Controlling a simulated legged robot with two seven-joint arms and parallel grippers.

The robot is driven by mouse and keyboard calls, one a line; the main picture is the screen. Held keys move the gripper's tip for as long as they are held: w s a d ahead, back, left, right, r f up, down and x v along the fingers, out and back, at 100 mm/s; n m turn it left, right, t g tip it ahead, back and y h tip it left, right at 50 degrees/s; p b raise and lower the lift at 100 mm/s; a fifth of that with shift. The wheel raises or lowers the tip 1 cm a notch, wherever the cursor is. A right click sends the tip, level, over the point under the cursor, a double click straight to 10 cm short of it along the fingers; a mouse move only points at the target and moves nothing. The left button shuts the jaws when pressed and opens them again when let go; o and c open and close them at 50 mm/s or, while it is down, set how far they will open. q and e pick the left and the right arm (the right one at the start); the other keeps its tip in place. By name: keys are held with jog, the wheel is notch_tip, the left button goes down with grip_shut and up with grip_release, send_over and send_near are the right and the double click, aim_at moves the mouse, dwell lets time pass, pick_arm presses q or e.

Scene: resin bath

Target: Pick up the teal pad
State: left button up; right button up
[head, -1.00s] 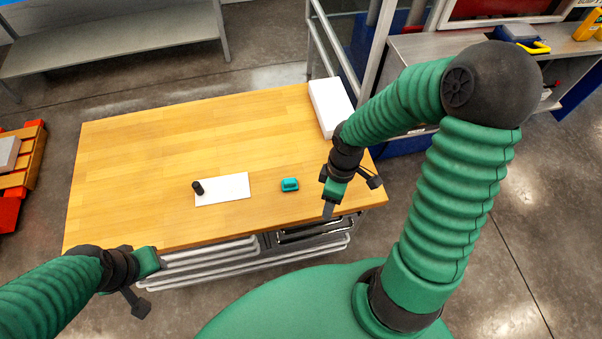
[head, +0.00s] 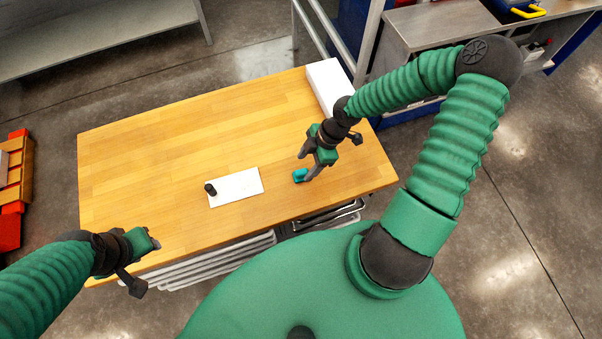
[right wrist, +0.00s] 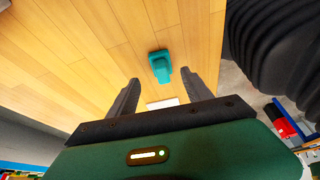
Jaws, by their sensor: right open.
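The teal pad (head: 299,175) lies on the wooden table, right of the white sheet, close to my right gripper. In the right wrist view the teal pad (right wrist: 160,66) lies ahead of the fingertips, roughly centred between them. My right gripper (head: 304,166) is open and empty above the table, with its fingers beside the pad in the head view; the two fingers (right wrist: 162,90) stand apart in the wrist view. My left gripper (head: 145,262) is over the table's front left corner, and its jaws do not show clearly.
The wooden table (head: 150,170) is mostly bare. A white sheet (head: 240,187) with a black cylinder (head: 210,189) on it lies left of the pad. A white box (head: 328,85) stands at the back right edge. A metal frame rises behind it.

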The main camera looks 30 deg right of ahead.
aim_at(303, 172)
jog(key=x, duration=0.4)
jog(key=shift+s+a, duration=0.15)
jog(key=shift+s, duration=0.15)
jog(key=shift+w+f, duration=0.15)
jog(key=shift+f, duration=0.2)
grip_shut()
